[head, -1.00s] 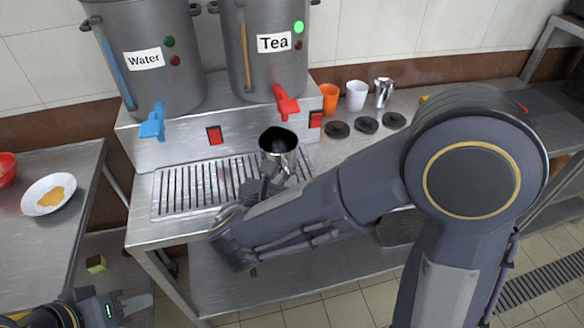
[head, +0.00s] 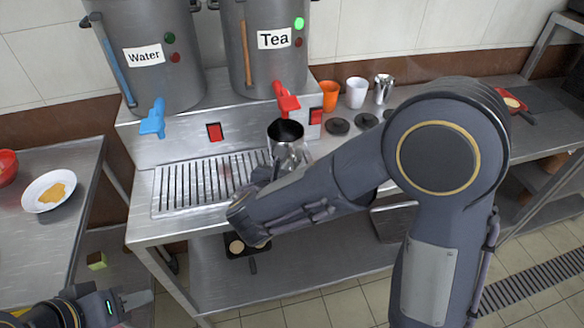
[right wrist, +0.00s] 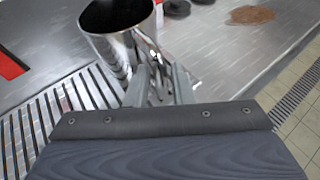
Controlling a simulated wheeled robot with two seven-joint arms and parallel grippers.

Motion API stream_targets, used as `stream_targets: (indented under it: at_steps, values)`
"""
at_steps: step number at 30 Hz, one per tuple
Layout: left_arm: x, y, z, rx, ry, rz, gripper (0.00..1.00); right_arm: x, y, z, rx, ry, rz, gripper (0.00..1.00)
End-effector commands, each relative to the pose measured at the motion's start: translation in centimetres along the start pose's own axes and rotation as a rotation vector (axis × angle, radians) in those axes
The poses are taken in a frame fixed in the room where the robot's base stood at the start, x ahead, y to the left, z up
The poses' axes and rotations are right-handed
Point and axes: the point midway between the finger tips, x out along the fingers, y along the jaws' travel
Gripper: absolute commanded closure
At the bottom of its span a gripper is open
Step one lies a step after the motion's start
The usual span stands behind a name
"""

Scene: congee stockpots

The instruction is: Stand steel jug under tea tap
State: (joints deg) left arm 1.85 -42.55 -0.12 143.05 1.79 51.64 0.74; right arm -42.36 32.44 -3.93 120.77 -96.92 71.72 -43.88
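The steel jug (head: 286,142) is upright near the right end of the drip grate, just below the red tea tap (head: 285,100) in the head view. My right gripper (head: 268,174) is at its near side, partly hidden by my arm. In the right wrist view the jug (right wrist: 120,42) stands between or against the fingers (right wrist: 158,84), its dark mouth facing up. The gripper looks shut on the jug's near side. Whether the jug's base touches the grate is hard to tell. My left gripper (head: 122,304) is at the lower left, empty, its fingers partly visible.
The Tea urn (head: 262,60) has a green light on; the Water urn (head: 150,60) with a blue tap (head: 153,120) is to its left. The drip grate (head: 200,184) is clear on its left. Cups (head: 356,93) and dark lids (head: 338,126) stand to the right.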

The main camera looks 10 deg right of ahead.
Motion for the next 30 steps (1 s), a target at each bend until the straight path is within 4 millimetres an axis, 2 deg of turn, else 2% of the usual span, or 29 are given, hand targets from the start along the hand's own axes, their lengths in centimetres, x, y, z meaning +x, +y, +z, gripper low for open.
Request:
stream_targets:
  at_steps: [1, 3, 14, 17, 24, 30]
  values:
    - [0.0, 0.0, 0.0, 0.0, 0.0, 0.0, 0.64, 0.0, 0.0, 0.0, 0.0, 0.0, 0.0, 0.72]
    - [0.0, 0.0, 0.0, 0.0, 0.0, 0.0, 0.64, 0.0, 0.0, 0.0, 0.0, 0.0, 0.0, 0.65]
    - [-0.4, 0.2, -0.2, 0.0, 0.001, 0.0, 0.64, -0.5, 0.1, 0.4, 0.001, 0.0, 0.002, 0.65]
    - [-0.3, 0.1, -0.2, 0.0, 0.001, 0.0, 0.64, -1.9, 0.1, 0.4, 0.002, -0.001, 0.004, 0.65]
    - [-0.3, 0.1, -0.2, 0.0, 0.0, 0.0, 0.64, -7.2, 0.1, 0.4, 0.001, -0.001, 0.006, 0.65]
    - [-0.3, 0.2, -0.2, 0.0, 0.0, 0.0, 0.64, -10.7, 0.1, 0.4, 0.002, -0.001, 0.003, 0.65]
